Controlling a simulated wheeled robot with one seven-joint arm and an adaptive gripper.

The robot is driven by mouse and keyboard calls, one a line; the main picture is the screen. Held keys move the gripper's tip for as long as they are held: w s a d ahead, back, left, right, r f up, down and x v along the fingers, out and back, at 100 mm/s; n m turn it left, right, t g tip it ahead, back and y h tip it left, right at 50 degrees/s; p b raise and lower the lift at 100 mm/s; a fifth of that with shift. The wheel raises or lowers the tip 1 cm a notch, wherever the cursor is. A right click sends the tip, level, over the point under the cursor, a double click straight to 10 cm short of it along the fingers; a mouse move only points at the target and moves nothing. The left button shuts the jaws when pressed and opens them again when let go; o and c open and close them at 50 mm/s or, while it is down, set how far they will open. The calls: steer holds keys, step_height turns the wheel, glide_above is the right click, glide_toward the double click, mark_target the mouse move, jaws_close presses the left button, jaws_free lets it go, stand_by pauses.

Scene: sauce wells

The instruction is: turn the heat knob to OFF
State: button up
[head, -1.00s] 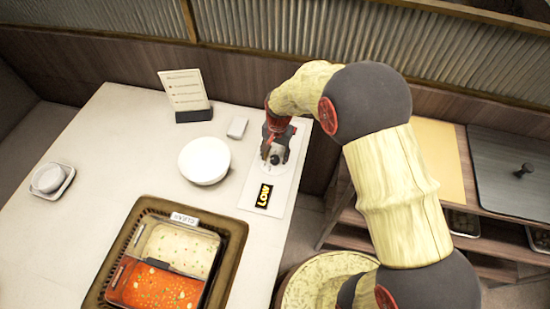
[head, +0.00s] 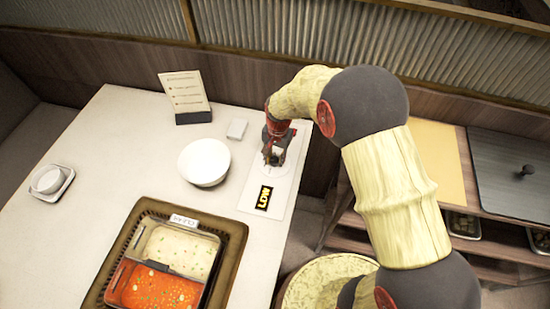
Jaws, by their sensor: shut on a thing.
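The heat panel (head: 283,195) is a pale plate at the right side of the table. My gripper (head: 272,158) points down over the far part of the panel and is shut on the heat knob. The knob is mostly hidden by the fingers, so its exact pointing direction cannot be told.
A divided pot (head: 142,262) with white and red broth sits in a brown frame at the front. A white bowl (head: 204,161) stands left of the panel. A menu stand (head: 186,96), a small white block (head: 237,129) and a dish with a cup (head: 48,180) are farther off.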

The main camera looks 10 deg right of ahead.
mark_target(277, 159)
steer(key=shift+c, duration=0.9)
steer(key=n+p, duration=0.2)
steer(key=n, duration=0.2)
steer(key=shift+r+n+p, duration=0.1)
steer(key=shift+n+p, duration=0.2)
steer(key=shift+p, duration=0.05)
steer(key=n+p, duration=0.1)
steer(key=n, duration=0.4)
steer(key=shift+w+d+g+p, duration=0.1)
steer(key=shift+g+p, duration=0.2)
steer(key=shift+p, duration=0.05)
steer(key=shift+n, duration=0.3)
steer(key=o, duration=1.2)
steer(key=shift+c, duration=0.2)
step_height(277, 159, up, 12)
steer(key=shift+d, duration=0.3)
steer(key=shift+w, duration=0.1)
